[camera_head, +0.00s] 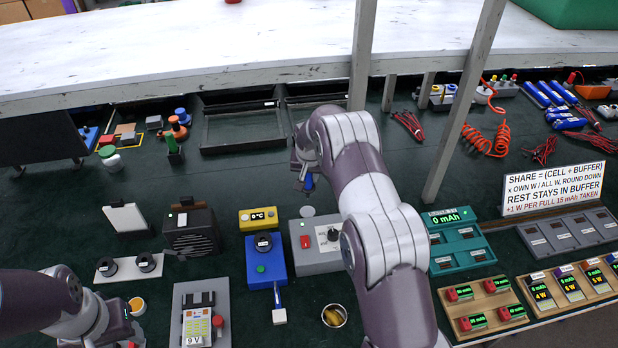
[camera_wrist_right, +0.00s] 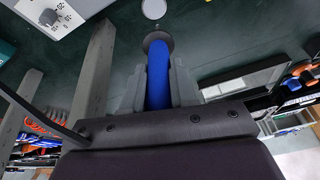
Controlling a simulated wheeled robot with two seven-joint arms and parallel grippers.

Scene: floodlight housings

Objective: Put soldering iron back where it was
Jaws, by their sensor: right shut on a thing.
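My right gripper (camera_head: 305,168) is shut on the blue handle of the soldering iron (camera_head: 309,183). In the right wrist view the blue handle (camera_wrist_right: 159,85) lies between the two grey fingers, with a dark round collar at its far end. The iron's tip is not clear in either view. The gripper is above the dark green mat, behind a white disc (camera_head: 307,211).
A grey box (camera_head: 300,262) with a red switch and dial stands beside the blue station. A black grilled box (camera_head: 191,232) is to the left. A tin (camera_head: 334,316) stands in front. Grey posts (camera_head: 465,100) rise on the right, under a white shelf (camera_head: 200,45).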

